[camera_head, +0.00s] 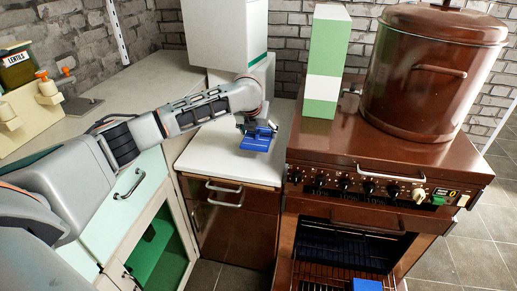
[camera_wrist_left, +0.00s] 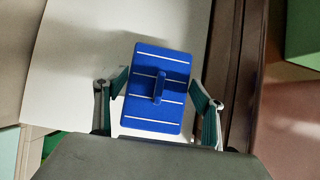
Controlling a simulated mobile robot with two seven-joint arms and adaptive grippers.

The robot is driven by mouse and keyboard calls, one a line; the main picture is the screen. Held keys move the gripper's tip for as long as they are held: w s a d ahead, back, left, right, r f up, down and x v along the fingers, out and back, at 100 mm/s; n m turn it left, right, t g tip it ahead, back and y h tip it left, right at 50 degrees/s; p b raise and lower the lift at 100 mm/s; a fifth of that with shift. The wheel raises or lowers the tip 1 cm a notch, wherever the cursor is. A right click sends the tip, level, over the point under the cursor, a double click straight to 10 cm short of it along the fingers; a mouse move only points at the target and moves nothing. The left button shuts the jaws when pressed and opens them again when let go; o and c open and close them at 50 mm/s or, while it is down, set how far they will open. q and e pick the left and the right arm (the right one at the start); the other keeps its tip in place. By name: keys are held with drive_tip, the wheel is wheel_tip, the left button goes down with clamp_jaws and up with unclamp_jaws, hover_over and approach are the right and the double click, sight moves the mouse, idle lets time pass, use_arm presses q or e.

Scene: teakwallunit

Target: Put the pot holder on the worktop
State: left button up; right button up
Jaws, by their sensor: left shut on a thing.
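The pot holder (camera_head: 257,143) is a blue rectangle at my left gripper (camera_head: 257,127) in the head view. In the left wrist view the pot holder (camera_wrist_left: 150,112) shows thin white stripes and a raised blue tab in its middle. The two fingers of my left gripper (camera_wrist_left: 160,92) are at its left and right edges, shut on it. It is over the white worktop (camera_head: 205,155), near its right side. I cannot tell whether it touches the surface. The worktop also shows behind it in the left wrist view (camera_wrist_left: 80,70). My right gripper is not in view.
A brown stove (camera_head: 395,165) stands right of the worktop, carrying a large brown pot (camera_head: 425,80) and a green and white box (camera_head: 326,65). Its oven is open, with a blue thing (camera_head: 367,285) in front. A white box-like unit (camera_head: 220,35) stands behind the worktop.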

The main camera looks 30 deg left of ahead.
sight(258, 154)
use_arm(q)
drive_tip(key=shift+f, duration=0.9)
wheel_tip(258, 154, down, 4)
drive_tip(key=shift+f+b, duration=0.15)
drive_tip(key=shift+b, duration=0.55)
drive_tip(key=shift+f, duration=0.35)
drive_tip(key=o, duration=1)
drive_tip(key=shift+o, duration=0.3)
drive_tip(key=shift+r, duration=0.1)
